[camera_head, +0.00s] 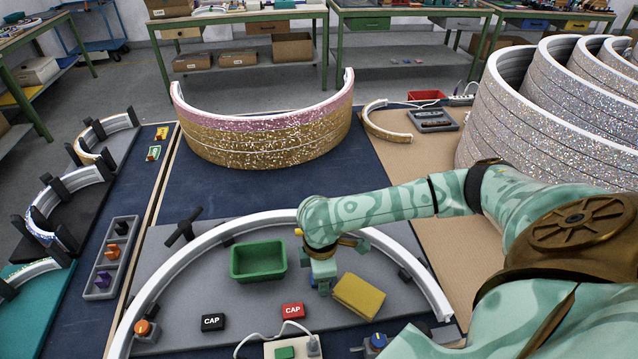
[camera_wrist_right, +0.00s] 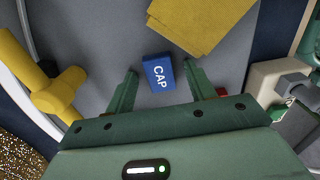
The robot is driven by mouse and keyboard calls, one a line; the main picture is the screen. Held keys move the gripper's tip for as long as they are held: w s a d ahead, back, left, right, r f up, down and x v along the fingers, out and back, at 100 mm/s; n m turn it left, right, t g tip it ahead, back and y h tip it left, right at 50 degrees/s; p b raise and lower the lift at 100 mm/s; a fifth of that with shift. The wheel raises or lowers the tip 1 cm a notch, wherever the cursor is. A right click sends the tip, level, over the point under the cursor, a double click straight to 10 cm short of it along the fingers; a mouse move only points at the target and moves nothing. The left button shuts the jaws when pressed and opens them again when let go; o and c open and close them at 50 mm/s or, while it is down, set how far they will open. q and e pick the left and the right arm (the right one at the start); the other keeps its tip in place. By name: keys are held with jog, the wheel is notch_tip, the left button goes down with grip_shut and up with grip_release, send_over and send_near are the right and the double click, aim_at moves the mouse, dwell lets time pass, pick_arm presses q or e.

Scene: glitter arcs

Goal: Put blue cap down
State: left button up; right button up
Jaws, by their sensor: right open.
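The blue cap (camera_wrist_right: 159,73) lies with its white CAP lettering facing up on the grey board (camera_wrist_right: 100,50) in the right wrist view. My right gripper (camera_wrist_right: 160,68) is open, with one finger on each side of the cap and a gap to both. In the head view my right gripper (camera_head: 322,284) points down at the board, between the green tray and the yellow block; a blue patch shows there, but I cannot separate the cap from the gripper. My left gripper is not in view.
A green tray (camera_head: 258,275) stands left of the gripper and a yellow block (camera_head: 359,296) close on its right. A black cap (camera_head: 213,322) and a red cap (camera_head: 292,310) lie nearer. A white-edged arc (camera_head: 190,250) curves around the board.

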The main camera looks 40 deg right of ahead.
jog(key=shift+r, duration=0.1)
jog(key=shift+c, duration=0.6)
jog(key=c, duration=1)
